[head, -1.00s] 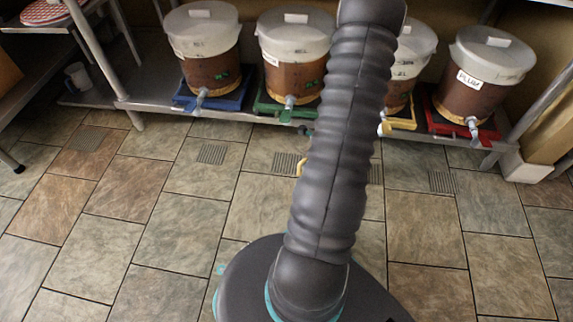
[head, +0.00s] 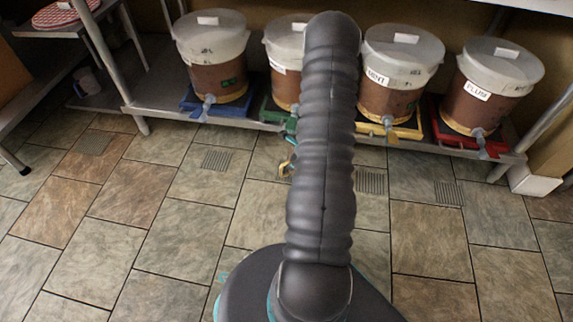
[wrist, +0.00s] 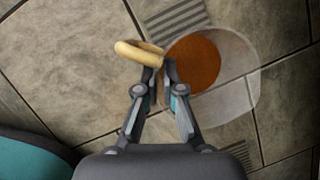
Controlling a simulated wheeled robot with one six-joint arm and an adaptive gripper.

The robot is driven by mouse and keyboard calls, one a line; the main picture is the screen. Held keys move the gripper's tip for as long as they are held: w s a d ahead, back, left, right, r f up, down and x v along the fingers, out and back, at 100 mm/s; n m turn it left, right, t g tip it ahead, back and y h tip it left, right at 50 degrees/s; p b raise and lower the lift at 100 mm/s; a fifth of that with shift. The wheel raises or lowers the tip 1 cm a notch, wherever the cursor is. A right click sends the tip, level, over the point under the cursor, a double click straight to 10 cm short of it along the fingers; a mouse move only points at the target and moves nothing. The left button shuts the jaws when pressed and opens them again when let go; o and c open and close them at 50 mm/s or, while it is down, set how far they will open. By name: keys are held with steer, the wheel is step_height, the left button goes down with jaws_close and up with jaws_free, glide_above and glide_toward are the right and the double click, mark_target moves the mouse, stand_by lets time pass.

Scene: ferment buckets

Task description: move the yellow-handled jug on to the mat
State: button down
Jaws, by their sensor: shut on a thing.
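The jug (wrist: 238,85) is clear, with brown-orange liquid inside and a yellow handle (wrist: 138,52). My gripper (wrist: 161,76) is shut on the handle in the wrist view, with the jug's body to the right of the fingers.
Several lidded brown buckets (head: 211,72) with taps stand on coloured trays along a low metal shelf (head: 160,108). Slotted floor grates (head: 216,159) lie before the shelf. The tiled floor is otherwise clear.

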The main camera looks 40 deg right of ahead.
steer(key=shift+w+a+f, duration=0.2)
steer(key=shift+w+f, duration=0.4)
steer(key=shift+w, duration=0.2)
steer(key=shift+w+a+f, duration=0.2)
steer(key=shift+w+f, duration=0.35)
steer(key=shift+w, duration=0.2)
steer(key=shift+f+b, duration=0.2)
steer(key=shift+b, duration=0.1)
steer(key=c, duration=1.3)
jaws_free()
steer(key=shift+r, duration=0.1)
